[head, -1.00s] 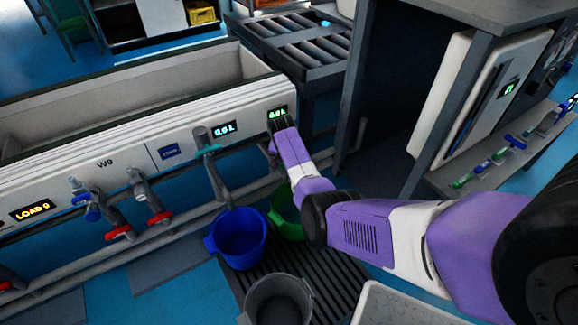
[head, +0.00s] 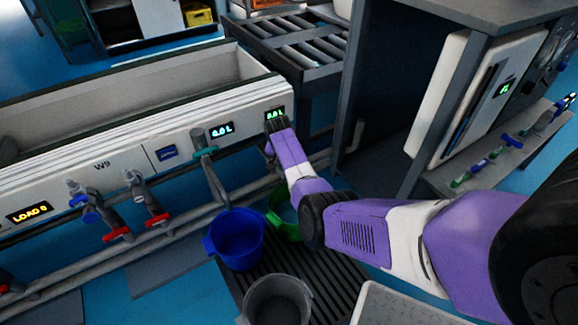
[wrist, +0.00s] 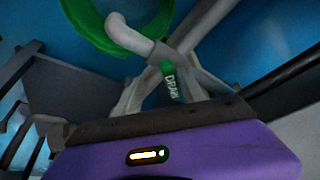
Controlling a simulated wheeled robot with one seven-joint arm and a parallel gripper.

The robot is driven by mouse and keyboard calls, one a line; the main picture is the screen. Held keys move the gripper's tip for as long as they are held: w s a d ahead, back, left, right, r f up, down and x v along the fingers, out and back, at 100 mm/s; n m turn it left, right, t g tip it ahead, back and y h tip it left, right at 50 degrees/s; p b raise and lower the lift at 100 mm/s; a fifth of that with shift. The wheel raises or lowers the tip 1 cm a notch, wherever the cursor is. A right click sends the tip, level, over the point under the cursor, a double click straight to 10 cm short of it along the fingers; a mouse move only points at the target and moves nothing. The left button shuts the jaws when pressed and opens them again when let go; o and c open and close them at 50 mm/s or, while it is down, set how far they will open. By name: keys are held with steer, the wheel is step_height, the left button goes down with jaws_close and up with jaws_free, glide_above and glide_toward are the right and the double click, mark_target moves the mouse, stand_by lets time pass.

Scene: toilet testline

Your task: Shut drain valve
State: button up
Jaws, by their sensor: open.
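The drain valve's green handle (wrist: 169,78), marked DRAIN, shows in the middle of the wrist view, just beyond the dark front edge of my gripper. Pale pipework lies around and behind it. In the head view my gripper (head: 276,126) is at the right end of the long white trough (head: 120,160), just below a green 0.0 L display (head: 275,113). My gripper is open, with nothing seen held in it. The handle is hidden behind my arm in the head view. I cannot tell whether the fingers touch it.
A green bucket (head: 284,226) and a blue bucket (head: 236,240) stand below on a dark grate, with a grey bucket (head: 277,300) in front. Red-handled taps (head: 118,234) and grey pipes line the trough's front. A grey cabinet (head: 385,125) stands at right.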

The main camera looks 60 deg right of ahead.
steer(key=shift+s, duration=0.15)
steer(key=p+v, duration=0.2)
steer(key=p, duration=0.1)
steer(key=shift+r, duration=0.25)
steer(key=p+v, duration=0.6)
steer(key=p, duration=0.1)
steer(key=shift+r+p, duration=0.2)
steer(key=shift+p, duration=0.2)
steer(key=shift+a, duration=0.1)
stand_by(0.4)
steer(key=p+v, duration=0.3)
steer(key=v, duration=0.4)
steer(key=shift+r+p, duration=0.3)
steer(key=shift+r, duration=0.15)
steer(key=shift+a, duration=0.15)
